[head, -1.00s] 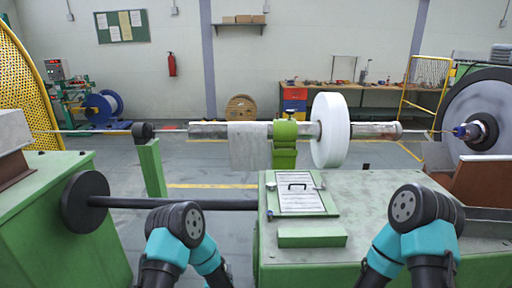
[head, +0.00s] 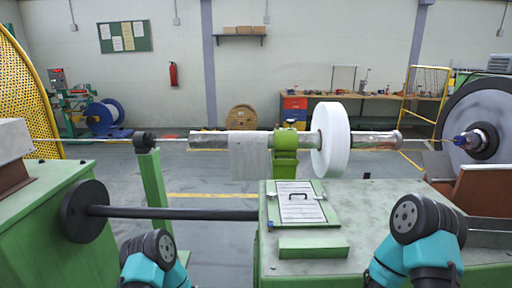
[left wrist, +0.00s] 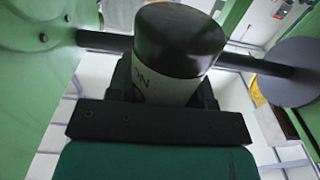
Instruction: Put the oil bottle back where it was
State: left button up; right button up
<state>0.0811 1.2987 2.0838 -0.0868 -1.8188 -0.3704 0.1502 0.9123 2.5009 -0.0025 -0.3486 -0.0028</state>
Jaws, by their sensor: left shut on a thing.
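The oil bottle (left wrist: 178,45) shows large in the left wrist view, with a dark rounded end and a white label band with partly readable dark letters. My left gripper (left wrist: 165,88) is shut on it, with dark fingers on both sides of the bottle. The far part of the bottle is hidden behind the gripper's crossbar. In the head view only my left arm's links show at the bottom left; the left gripper and bottle are out of sight. My right arm is at the bottom right, its gripper below the picture.
A dark shaft with a round disc (head: 85,211) runs from the left green cabinet to the green bench (head: 370,200). A clipboard (head: 299,203) and green block (head: 314,247) lie on the bench. A green post (head: 153,187) stands behind the shaft.

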pick_arm(q)
jog(key=shift+r, duration=0.1)
dwell(0.4)
jog(key=s+d+r+m+g+h, duration=0.2)
jog(key=d+r+m+h, duration=0.2)
jog(key=d+r, duration=0.3)
jog(key=s+d+r+m+g+h, duration=0.2)
jog(key=d+r+m+h, duration=0.2)
jog(key=r, duration=0.9)
jog(key=d+h, duration=0.3)
jog(key=d, duration=0.1)
jog(key=shift+d+r+h, duration=0.25)
jog(key=shift+r+h, duration=0.05)
jog(key=shift+r, duration=0.1)
